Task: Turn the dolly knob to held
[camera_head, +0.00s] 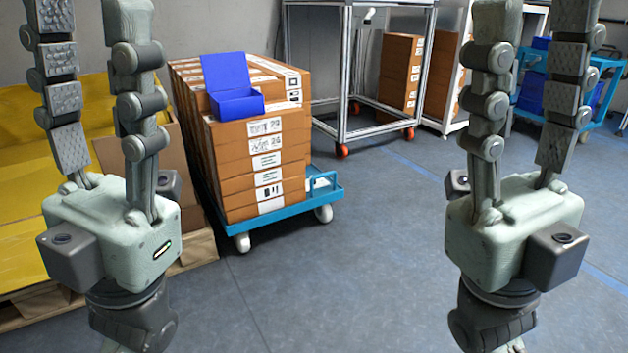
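The blue dolly (285,215) stands left of centre on the floor, with pale caster wheels. It carries a stack of brown labelled cartons (262,160). I cannot make out a knob on it at this size. My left gripper (88,10) is in the left foreground, fingers pointing up, apart and empty. It stands left of the dolly in the picture and hides part of the scene behind it. My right gripper (537,10) is in the right foreground, also fingers up, apart and empty. Neither gripper appears to touch the dolly or the cartons.
An open blue bin (236,103) sits on the cartons. Yellow-topped goods on a wooden pallet (200,247) stand at left. A metal frame cart (345,80) with orange casters is behind. Another blue cart (588,112) stands at far right. The floor (370,250) between my grippers is clear.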

